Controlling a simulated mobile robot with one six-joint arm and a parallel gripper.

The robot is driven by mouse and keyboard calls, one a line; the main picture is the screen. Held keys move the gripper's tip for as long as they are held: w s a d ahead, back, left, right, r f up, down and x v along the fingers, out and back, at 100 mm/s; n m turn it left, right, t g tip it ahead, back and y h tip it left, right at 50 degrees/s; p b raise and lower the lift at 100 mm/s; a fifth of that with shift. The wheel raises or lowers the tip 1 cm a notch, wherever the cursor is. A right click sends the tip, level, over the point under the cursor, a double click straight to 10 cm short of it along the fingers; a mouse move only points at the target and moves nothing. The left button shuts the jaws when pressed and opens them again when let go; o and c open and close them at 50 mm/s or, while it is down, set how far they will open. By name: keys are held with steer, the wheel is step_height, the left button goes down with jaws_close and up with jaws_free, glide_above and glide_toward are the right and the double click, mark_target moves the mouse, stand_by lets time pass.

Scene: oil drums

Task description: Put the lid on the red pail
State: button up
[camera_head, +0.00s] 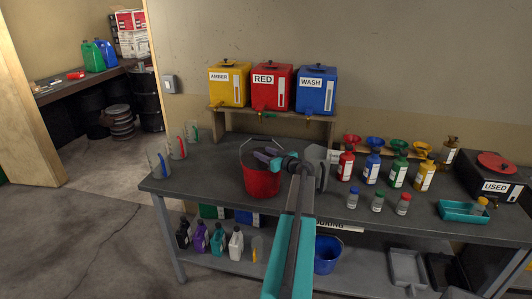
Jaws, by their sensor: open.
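The red pail (262,184) stands upright on the grey workbench, left of its middle, with its wire handle raised behind. My gripper (263,156) is open over the pail's mouth, and it hides part of the rim and the inside. I cannot tell whether it touches the pail.
Yellow, red and blue dispensers (272,87) stand on a shelf behind the pail. Clear jugs (158,160) are at the bench's left end. Several coloured bottles (372,168), small jars and a teal tray (462,211) fill the right. The bench front left of the pail is clear.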

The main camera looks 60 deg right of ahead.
steer(key=shift+s, duration=0.15)
steer(key=b+v, duration=0.4)
steer(key=v, duration=0.9)
steer(key=shift+s+a+b, duration=0.15)
steer(key=shift+s+b, duration=0.1)
steer(key=shift+b, duration=0.05)
